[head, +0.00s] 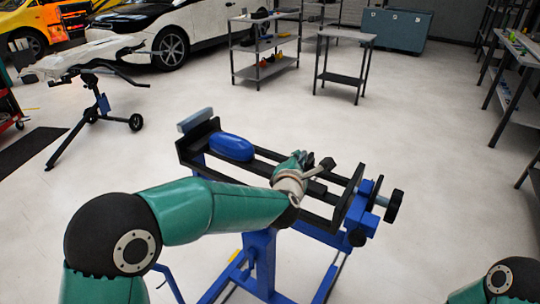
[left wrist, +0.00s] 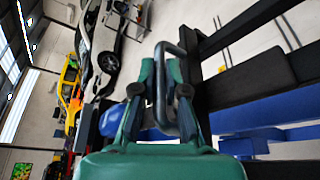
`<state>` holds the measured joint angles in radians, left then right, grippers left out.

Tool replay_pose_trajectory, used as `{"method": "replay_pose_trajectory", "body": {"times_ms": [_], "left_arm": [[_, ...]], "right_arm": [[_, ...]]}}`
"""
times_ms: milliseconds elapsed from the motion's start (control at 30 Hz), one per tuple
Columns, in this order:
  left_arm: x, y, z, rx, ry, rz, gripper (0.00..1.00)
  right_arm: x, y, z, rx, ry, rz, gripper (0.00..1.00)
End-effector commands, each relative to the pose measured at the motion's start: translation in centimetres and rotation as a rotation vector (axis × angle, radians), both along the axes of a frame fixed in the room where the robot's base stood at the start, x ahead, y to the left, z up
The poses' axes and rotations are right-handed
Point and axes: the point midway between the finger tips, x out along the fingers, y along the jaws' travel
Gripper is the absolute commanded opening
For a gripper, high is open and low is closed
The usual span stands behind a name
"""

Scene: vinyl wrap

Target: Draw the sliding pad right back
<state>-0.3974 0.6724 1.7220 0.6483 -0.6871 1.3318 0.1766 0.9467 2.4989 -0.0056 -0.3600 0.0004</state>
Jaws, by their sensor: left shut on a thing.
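A blue-and-black stand fills the middle of the head view, with two dark rails (head: 262,153) on top. A rounded blue pad (head: 231,147) sits at its left end. My left gripper (head: 303,160) is over the rails towards the right end, away from the blue pad. In the left wrist view my left gripper (left wrist: 164,72) is shut on a bent grey metal handle (left wrist: 172,48). A dark block (left wrist: 262,80) lies beside it; my gripper hides how it joins the handle. My right gripper is out of view; only part of that arm shows at the lower right.
A black knob (head: 395,206) and a blue upright (head: 362,215) stand at the stand's right end. Another stand (head: 98,100) is at the left. Shelving (head: 265,62), a small table (head: 343,75) and cars are further back. The floor between is clear.

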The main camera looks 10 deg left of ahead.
Motion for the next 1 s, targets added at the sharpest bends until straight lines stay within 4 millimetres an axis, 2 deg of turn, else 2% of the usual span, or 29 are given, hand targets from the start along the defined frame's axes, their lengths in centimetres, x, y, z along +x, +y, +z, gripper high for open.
{"method": "replay_pose_trajectory", "body": {"times_ms": [33,100,333,500,800,833,900,1000], "left_arm": [[-0.7,-1.8,-0.4,0.003,0.005,-0.012,0.00],[-1.4,-3.2,-0.4,0.002,0.005,-0.010,0.00],[-2.7,-6.4,-0.3,0.004,0.006,-0.004,0.00],[-3.1,-7.2,-0.3,0.002,0.006,-0.001,0.00],[-3.1,-7.1,-0.3,0.003,0.006,0.002,0.00],[-3.1,-7.1,-0.3,0.003,0.006,0.002,0.13],[-3.1,-7.1,-0.3,0.002,0.005,0.002,0.23],[-3.0,-7.0,-0.2,0.002,0.004,0.003,0.23]], "right_arm": [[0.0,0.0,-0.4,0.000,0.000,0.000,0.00],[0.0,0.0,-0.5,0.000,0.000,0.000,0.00],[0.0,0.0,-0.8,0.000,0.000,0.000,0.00],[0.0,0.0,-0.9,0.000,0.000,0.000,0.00],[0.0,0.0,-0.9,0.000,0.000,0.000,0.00],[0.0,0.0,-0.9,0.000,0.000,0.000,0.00],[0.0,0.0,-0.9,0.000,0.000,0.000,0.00],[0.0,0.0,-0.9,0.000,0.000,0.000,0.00]]}}
